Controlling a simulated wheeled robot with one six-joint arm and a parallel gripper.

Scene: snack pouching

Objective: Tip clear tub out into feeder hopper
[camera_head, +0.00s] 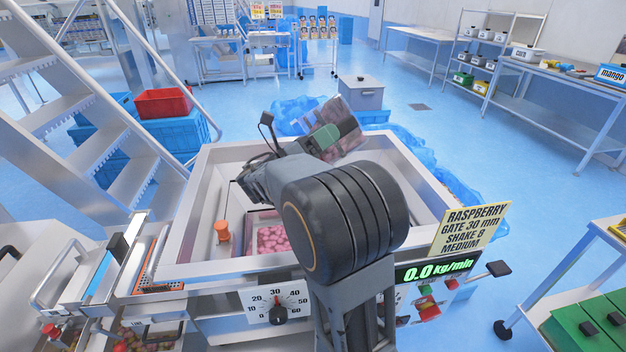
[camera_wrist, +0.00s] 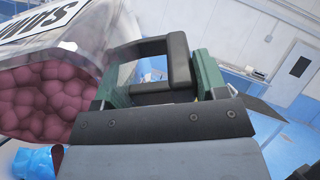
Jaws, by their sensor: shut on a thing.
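The clear tub (camera_head: 343,118) is tilted and held above the far part of the feeder hopper (camera_head: 425,178). In the wrist view the tub (camera_wrist: 92,50) is at the left, full of dark pink round pieces (camera_wrist: 40,103), with part of a printed label. My gripper (camera_head: 324,138) has green fingers. In the wrist view my gripper (camera_wrist: 158,80) is shut on the tub's black handle (camera_wrist: 150,48). Pink pieces (camera_head: 273,239) lie in a section of the hopper floor. My arm hides much of the hopper's middle and right.
An orange knob-like piece (camera_head: 222,231) stands inside the hopper at the left. A yellow raspberry sign (camera_head: 462,228) and a green readout (camera_head: 440,269) showing 0.0 kg/min are at the front right. Metal stairs (camera_head: 110,165) stand left. A grey lidded bin (camera_head: 360,92) stands behind.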

